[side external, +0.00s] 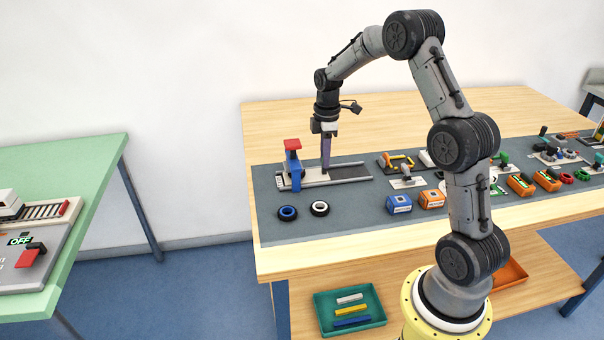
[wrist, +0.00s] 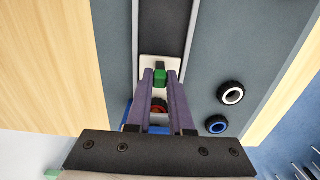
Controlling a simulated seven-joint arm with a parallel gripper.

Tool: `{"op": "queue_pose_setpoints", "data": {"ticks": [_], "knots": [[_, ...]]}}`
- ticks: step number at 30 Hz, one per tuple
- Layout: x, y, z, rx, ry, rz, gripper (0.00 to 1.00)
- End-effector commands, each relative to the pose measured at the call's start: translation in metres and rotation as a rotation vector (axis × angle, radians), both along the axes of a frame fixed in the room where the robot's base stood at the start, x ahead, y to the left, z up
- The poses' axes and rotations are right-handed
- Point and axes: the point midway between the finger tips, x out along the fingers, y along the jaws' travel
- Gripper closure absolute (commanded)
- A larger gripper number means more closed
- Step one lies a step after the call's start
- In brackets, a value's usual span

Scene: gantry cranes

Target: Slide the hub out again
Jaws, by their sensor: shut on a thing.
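My gripper (side external: 325,169) points straight down over the track (side external: 351,173) of the small crane model. In the wrist view its purple fingers (wrist: 161,76) are closed on a green block (wrist: 160,79) that stands on a white plate (wrist: 147,69) in the track. The crane's blue upright (side external: 294,177) with its red top (side external: 292,144) stands just left of the fingers in the side view. A red round part (wrist: 158,104) shows between the fingers in the wrist view. No part is clearly marked as the hub. The fingers hide the block in the side view.
A blue-centred wheel (side external: 287,213) and a white-centred wheel (side external: 320,208) lie on the grey mat (side external: 350,232) in front of the track. A grey handled fixture (side external: 407,177) and blue and orange boxes (side external: 399,204) are to the right. The wooden table behind is clear.

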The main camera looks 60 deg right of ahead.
Motion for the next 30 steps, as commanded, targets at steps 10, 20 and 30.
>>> {"op": "queue_pose_setpoints", "data": {"ticks": [10, 20, 30], "knots": [[-0.011, -0.012, 0.001, -0.001, -0.001, -0.002, 1.0], [-0.022, -0.023, 0.001, -0.001, -0.001, -0.002, 1.0], [-0.032, -0.033, 0.001, -0.002, -0.002, -0.001, 1.0]]}}
